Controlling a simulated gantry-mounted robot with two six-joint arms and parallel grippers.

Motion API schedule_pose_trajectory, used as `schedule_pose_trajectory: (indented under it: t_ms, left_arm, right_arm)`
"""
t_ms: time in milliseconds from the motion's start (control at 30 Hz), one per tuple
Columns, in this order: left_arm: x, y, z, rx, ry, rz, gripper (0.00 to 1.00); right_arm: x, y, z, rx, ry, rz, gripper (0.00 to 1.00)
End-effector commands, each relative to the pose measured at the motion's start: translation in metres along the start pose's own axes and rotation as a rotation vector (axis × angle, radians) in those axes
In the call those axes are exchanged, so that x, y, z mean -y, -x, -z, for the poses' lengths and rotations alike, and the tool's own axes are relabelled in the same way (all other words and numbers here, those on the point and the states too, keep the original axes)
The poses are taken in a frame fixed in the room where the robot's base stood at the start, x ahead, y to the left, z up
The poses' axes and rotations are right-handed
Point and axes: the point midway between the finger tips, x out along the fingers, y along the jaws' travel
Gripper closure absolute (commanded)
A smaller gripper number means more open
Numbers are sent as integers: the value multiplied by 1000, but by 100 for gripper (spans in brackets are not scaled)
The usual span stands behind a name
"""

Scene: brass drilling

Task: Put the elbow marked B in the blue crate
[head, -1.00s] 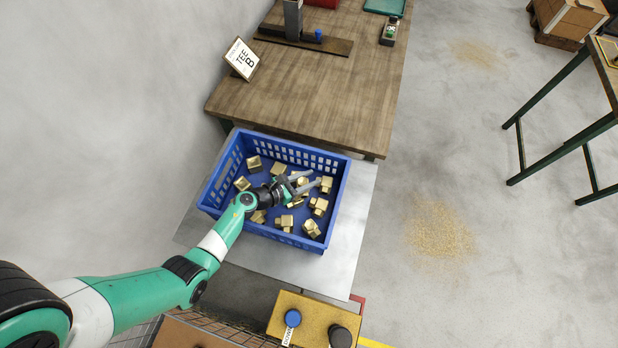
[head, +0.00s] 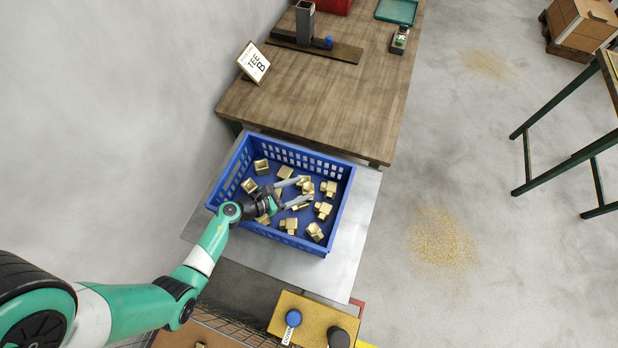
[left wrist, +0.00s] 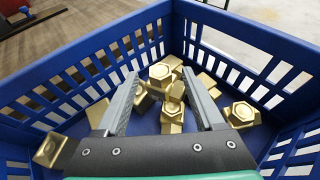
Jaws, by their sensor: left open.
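The blue crate (head: 342,213) stands on a grey metal sheet in front of the wooden bench and holds several brass fittings. My left gripper (head: 305,189) is inside the crate's outline, fingers spread, pointing right over the fittings. In the left wrist view a brass fitting (left wrist: 160,74) and another hex-ended one (left wrist: 173,112) lie between or just beyond the open fingers (left wrist: 160,80). The fingers hold nothing that I can see. No letter B is readable on any fitting, so I cannot tell which is the marked elbow. My right gripper is not in view.
A sign (head: 253,62) on the bench (head: 310,100) reads "TEE B". A yellow box (head: 312,318) with a blue and a black button stands in front of the crate. The crate walls surround the gripper. Open floor lies to the right.

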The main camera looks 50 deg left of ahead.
Motion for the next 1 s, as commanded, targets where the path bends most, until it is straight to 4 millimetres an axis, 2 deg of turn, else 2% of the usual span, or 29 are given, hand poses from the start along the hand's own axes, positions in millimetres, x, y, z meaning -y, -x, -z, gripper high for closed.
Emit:
schedule_pose_trajectory:
  t_ms: [100,467,533,600,667,767,800,867,900,967,1000]
  left_arm:
    - [0,9,0,0,0,-1,30]
    - [0,9,0,1,0,0,30]
    - [-3,7,-7,17,7,-8,30]
    - [-11,4,-28,64,30,-28,30]
    - [-23,-1,-60,140,70,-56,30]
    - [-48,-3,-147,349,200,-104,30]
    - [-57,1,-192,460,280,-110,30]
    - [-68,14,-262,641,428,-94,30]
    - [-73,27,-308,764,543,-61,30]
    - [-76,52,-376,945,746,32,30]
    - [-75,74,-421,1061,908,130,30]
  right_arm:
    - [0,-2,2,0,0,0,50]
    - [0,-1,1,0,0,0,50]
    - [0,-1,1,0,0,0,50]
    - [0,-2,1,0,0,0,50]
    - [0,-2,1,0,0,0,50]
    - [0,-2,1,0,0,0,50]
    - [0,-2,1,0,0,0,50]
    - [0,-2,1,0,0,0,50]
    - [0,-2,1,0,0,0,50]
    - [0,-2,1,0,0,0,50]
    - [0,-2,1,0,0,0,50]
